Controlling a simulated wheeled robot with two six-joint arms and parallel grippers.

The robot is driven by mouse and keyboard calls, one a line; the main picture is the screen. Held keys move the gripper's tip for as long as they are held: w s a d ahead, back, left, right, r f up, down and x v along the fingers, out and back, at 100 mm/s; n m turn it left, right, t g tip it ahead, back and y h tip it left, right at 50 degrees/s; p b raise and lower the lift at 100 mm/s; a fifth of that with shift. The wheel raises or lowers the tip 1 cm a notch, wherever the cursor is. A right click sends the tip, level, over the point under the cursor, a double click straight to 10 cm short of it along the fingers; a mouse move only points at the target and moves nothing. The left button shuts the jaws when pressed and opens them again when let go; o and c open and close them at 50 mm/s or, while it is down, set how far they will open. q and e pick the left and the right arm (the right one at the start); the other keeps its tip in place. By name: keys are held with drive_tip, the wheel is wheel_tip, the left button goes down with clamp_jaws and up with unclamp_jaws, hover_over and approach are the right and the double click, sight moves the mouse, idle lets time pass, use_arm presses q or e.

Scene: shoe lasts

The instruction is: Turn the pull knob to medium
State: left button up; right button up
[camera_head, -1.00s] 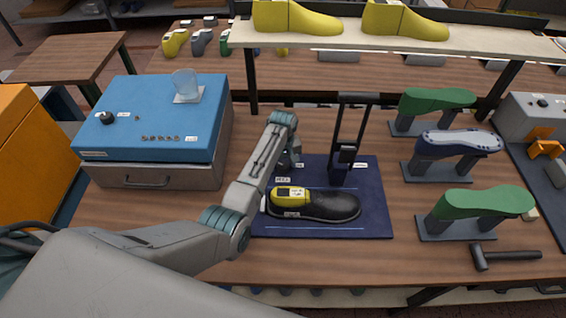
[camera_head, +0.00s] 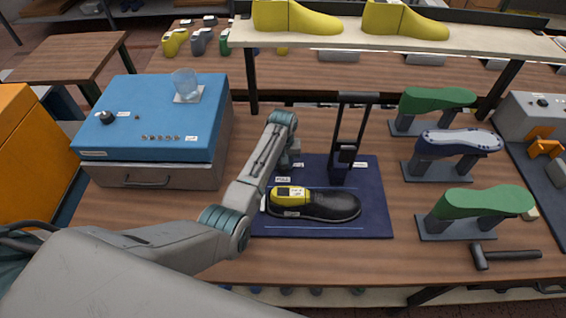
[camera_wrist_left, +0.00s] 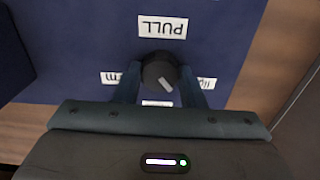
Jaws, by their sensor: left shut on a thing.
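The pull knob (camera_wrist_left: 158,70) is a round black dial on the blue mat (camera_head: 372,205), just below an upside-down PULL label (camera_wrist_left: 162,27) in the left wrist view. Its white pointer mark slants to the lower right, between the bottom label (camera_wrist_left: 157,103) and the right label (camera_wrist_left: 207,83). The left label reads "firm" upside down; the other two are partly hidden. My left gripper (camera_wrist_left: 160,78) is shut on the knob, one finger on each side. In the head view my left gripper (camera_head: 292,160) hides the knob. My right gripper is not in view.
A black shoe with a yellow last (camera_head: 315,204) lies on the mat in front of the gripper. A dark upright lever stand (camera_head: 344,165) is close on the right. A blue-topped box (camera_head: 150,110) stands left. Green and blue lasts on stands and a hammer (camera_head: 505,255) are further right.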

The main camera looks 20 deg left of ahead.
use_arm(q)
drive_tip(key=m, duration=0.3)
drive_tip(key=shift+m, duration=2.4)
drive_tip(key=shift+r, duration=0.1)
drive_tip(key=o, duration=1)
drive_tip(key=shift+r+b, duration=1.65)
drive_tip(key=shift+r, duration=3.75)
